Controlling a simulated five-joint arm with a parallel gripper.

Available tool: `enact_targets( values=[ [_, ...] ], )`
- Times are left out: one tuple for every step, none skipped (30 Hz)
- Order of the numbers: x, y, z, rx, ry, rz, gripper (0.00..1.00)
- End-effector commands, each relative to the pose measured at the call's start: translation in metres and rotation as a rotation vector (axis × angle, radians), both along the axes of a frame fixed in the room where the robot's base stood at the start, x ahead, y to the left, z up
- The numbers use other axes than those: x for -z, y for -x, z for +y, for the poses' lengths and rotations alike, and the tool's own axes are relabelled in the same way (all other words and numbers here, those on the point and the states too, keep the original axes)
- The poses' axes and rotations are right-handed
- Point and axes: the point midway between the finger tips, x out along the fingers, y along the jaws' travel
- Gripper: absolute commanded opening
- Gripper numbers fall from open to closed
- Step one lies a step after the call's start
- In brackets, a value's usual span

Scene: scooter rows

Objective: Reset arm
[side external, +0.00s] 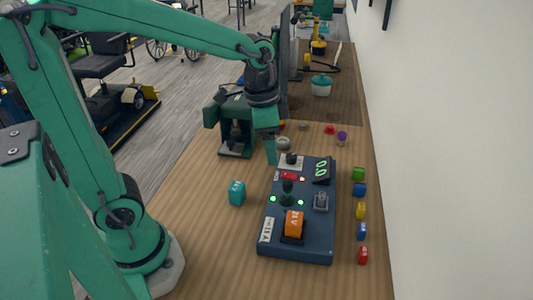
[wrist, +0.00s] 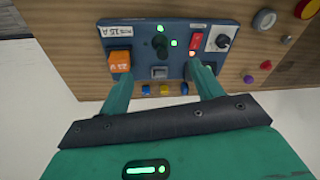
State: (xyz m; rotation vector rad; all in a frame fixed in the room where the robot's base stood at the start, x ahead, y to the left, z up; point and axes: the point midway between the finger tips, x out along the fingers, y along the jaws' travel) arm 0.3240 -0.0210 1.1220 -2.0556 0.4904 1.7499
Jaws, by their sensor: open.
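My arm reaches over the wooden bench. My gripper (side external: 271,158) points down near the far end of the blue control box (side external: 285,244). In the wrist view my gripper (wrist: 160,88) is open, with its two green fingers apart and nothing between them. The box (wrist: 140,35) lies beyond the fingertips there. It carries an orange block (side external: 294,222), a dark green-black lever (side external: 287,192), a red switch (side external: 289,176), a black knob (side external: 291,158), a grey switch (side external: 321,201) and a display with green digits (side external: 322,168). Several green lights are lit. The right finger partly covers the box's edge in the wrist view.
A teal block (side external: 237,193) stands left of the box. Several small coloured blocks, such as the yellow one (side external: 361,211), line its right side. A dark green device (side external: 236,130) stands behind left. A white wall (side external: 440,150) borders the bench on the right. The front bench is clear.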

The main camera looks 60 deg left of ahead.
Motion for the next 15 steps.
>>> enact_targets(
  values=[
    [-0.006, 0.007, 0.002, -0.033, 0.006, -0.025, 0.65],
    [-0.009, 0.011, 0.003, -0.053, 0.011, -0.039, 0.65],
    [-0.012, 0.017, 0.005, -0.081, 0.017, -0.055, 0.65],
    [-0.015, 0.021, 0.006, -0.102, 0.021, -0.068, 0.65],
    [-0.017, 0.025, 0.007, -0.122, 0.026, -0.08, 0.65],
    [-0.02, 0.03, 0.008, -0.148, 0.033, -0.096, 0.65],
    [-0.022, 0.034, 0.009, -0.169, 0.038, -0.109, 0.65],
    [-0.024, 0.038, 0.01, -0.189, 0.043, -0.123, 0.65],
    [-0.026, 0.043, 0.011, -0.215, 0.051, -0.14, 0.65],
    [-0.028, 0.047, 0.012, -0.236, 0.057, -0.152, 0.65],
    [-0.029, 0.051, 0.012, -0.255, 0.063, -0.165, 0.65],
    [-0.031, 0.056, 0.013, -0.281, 0.071, -0.181, 0.65],
    [-0.032, 0.06, 0.014, -0.302, 0.078, -0.194, 0.65],
    [-0.033, 0.064, 0.015, -0.321, 0.085, -0.206, 0.65],
    [-0.034, 0.069, 0.016, -0.347, 0.094, -0.222, 0.65]
  ],
)
